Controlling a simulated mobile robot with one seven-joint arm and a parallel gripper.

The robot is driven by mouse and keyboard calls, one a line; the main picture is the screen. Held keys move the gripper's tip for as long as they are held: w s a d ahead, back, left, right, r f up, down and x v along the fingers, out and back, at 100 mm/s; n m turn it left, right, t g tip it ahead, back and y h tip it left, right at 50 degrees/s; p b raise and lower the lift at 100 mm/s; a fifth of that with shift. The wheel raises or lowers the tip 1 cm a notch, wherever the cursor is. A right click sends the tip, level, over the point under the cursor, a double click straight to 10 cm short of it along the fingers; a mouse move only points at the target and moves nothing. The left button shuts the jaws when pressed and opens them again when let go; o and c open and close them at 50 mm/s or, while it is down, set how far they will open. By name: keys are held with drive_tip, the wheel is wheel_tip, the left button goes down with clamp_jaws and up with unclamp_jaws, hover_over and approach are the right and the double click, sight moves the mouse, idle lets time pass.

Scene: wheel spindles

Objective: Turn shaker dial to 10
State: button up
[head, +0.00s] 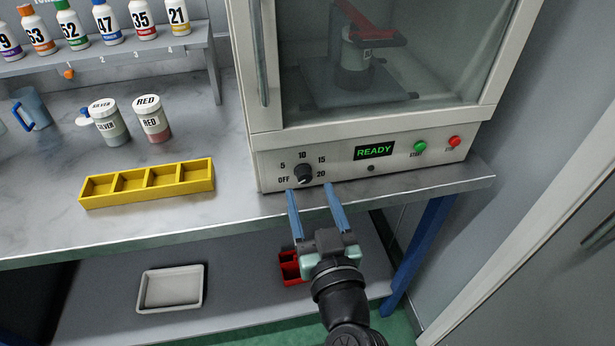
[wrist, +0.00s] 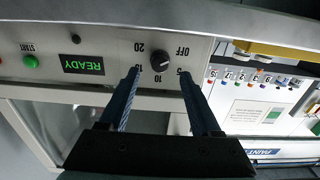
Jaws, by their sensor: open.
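The shaker dial (head: 303,173) is a small black knob on the lower left of the shaker's front panel, ringed by OFF, 5, 10, 15 and 20. It also shows in the wrist view (wrist: 154,61), where the labels appear upside down. I cannot clearly tell which mark its pointer faces. My gripper (head: 310,188) is open and empty, its two blue fingers pointing at the panel just in front of and below the dial. In the wrist view the fingertips (wrist: 159,71) spread to either side of the dial, apparently not touching it.
The shaker (head: 380,150) has a READY display (head: 374,152), a green button (head: 420,147) and a red button (head: 455,142). A yellow divided tray (head: 148,183) and the SILVER (head: 108,122) and RED (head: 152,118) jars stand left. A red bin (head: 291,268) and grey tray (head: 171,288) sit below.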

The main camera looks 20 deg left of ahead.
sight(306, 178)
drive_tip(key=shift+x, duration=1.75)
clamp_jaws()
